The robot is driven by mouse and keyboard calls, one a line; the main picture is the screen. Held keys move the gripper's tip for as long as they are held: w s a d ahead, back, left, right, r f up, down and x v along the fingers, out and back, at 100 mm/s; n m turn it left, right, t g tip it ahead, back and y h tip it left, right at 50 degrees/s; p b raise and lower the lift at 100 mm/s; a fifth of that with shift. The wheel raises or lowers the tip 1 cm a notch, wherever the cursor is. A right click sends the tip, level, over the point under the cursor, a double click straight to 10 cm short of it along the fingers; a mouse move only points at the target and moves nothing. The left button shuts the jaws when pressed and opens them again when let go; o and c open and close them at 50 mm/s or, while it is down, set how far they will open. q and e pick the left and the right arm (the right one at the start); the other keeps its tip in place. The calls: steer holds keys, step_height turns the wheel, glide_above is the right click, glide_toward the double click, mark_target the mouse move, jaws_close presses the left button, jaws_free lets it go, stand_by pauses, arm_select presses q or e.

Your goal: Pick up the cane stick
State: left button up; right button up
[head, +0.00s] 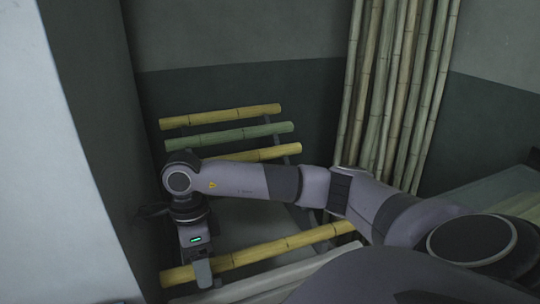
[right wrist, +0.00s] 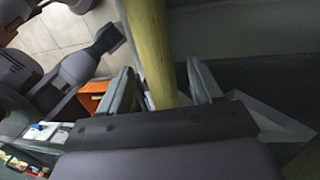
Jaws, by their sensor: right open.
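A yellow cane stick (head: 280,247) lies slightly slanted at the front of a low rack in the head view. My right gripper (head: 203,274) reaches down over its left part. In the right wrist view, a yellow cane stick (right wrist: 151,45) runs between the two spread fingers of my right gripper (right wrist: 159,72). The fingers are open, with a gap visible on the right side of the stick. Three more sticks lie higher on the rack: a yellow one (head: 220,116), a green one (head: 230,135) and another yellow one (head: 265,154), partly hidden by my arm. My left gripper is out of view.
Several tall canes (head: 400,90) stand against the back wall at right. A pale wall (head: 70,150) and dark corner close off the left, near my right gripper. An orange box (right wrist: 92,97) shows in the right wrist view beyond the fingers.

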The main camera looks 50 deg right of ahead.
steer(key=shift+f, duration=0.15)
jaws_close()
steer(key=shift+r, duration=0.2)
